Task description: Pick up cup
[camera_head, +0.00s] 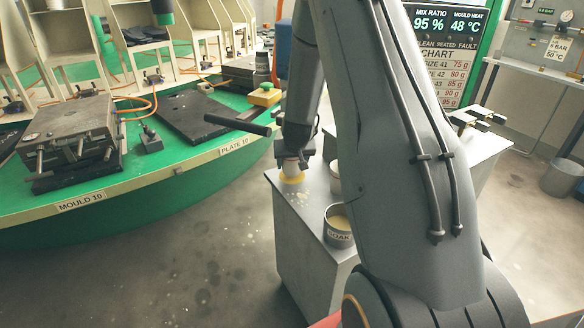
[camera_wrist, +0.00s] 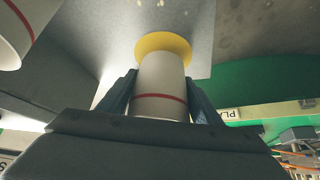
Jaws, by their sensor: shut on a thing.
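The cup (camera_wrist: 160,80) is white with a red band, and it fills the space between the fingers in the wrist view. Beyond its far end is a yellow disc (camera_wrist: 163,44) on the grey surface. My gripper (camera_wrist: 160,98) is shut on the cup, with one dark finger on each side. In the head view my gripper (camera_head: 293,163) is low over the left end of the grey bench (camera_head: 300,215), and the yellow disc shows under it. Most of the cup is hidden there by the gripper. I cannot tell whether the cup touches the disc.
A pot labelled SOAK (camera_head: 338,238) stands near the bench front. Another light container (camera_head: 335,168) stands close right of my gripper, partly behind my arm. The green carousel (camera_head: 150,195) with Mould 10 (camera_head: 68,130) and a dark plate (camera_head: 193,118) lies to the left.

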